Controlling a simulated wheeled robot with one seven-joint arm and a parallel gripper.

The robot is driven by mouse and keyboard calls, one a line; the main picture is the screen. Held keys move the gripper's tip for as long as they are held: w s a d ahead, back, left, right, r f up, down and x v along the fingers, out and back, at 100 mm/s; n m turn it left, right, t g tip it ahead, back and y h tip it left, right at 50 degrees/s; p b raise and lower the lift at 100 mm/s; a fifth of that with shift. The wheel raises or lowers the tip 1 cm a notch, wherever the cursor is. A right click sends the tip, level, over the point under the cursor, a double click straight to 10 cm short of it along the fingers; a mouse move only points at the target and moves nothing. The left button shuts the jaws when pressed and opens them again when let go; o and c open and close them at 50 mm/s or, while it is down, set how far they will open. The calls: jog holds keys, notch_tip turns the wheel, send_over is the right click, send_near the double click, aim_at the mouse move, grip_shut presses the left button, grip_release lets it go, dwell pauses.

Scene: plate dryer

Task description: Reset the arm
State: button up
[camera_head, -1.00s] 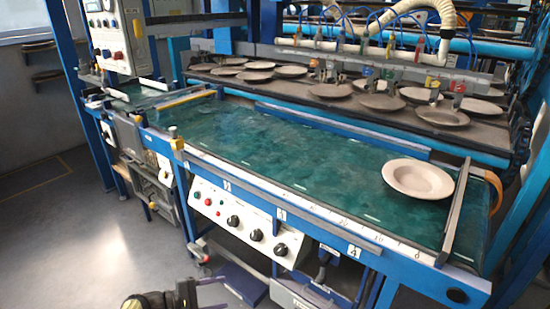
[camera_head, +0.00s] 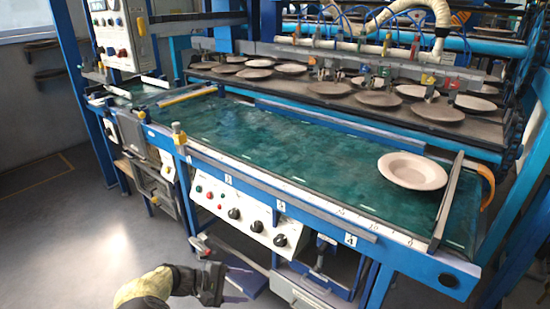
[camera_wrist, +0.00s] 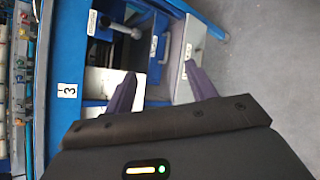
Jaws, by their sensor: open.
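My gripper (camera_head: 228,284) shows low in the head view, in front of the plate dryer and below the level of its green belt. In the wrist view its two purple fingers (camera_wrist: 160,82) stand apart with nothing between them. A single pale plate (camera_head: 412,171) lies on the right end of the green belt (camera_head: 270,140), well away from my gripper.
The dryer's blue front rail and control panel (camera_head: 245,213) stand beyond my arm. Metal drawers or boxes (camera_wrist: 187,55) lie ahead in the wrist view. Several plates rest on the dark rear conveyor (camera_head: 320,88). Open grey floor (camera_head: 70,230) lies at the left.

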jog(key=d+r+m+g+y, duration=0.2)
jog(key=d+m+g+y, duration=0.15)
jog(key=d, duration=0.55)
jog(key=s+d+r+m+t+y, duration=0.3)
jog(key=s+d+r+m+y, duration=0.55)
jog(key=s+d+r, duration=0.5)
notch_tip(320, 180, up, 26)
jog(key=d+p, duration=0.2)
jog(key=p, duration=2.5)
jog(key=shift+s+d+f+n+y, duration=0.2)
jog(key=shift+s+f+n+y, duration=0.1)
jog(key=shift+s+n, duration=0.1)
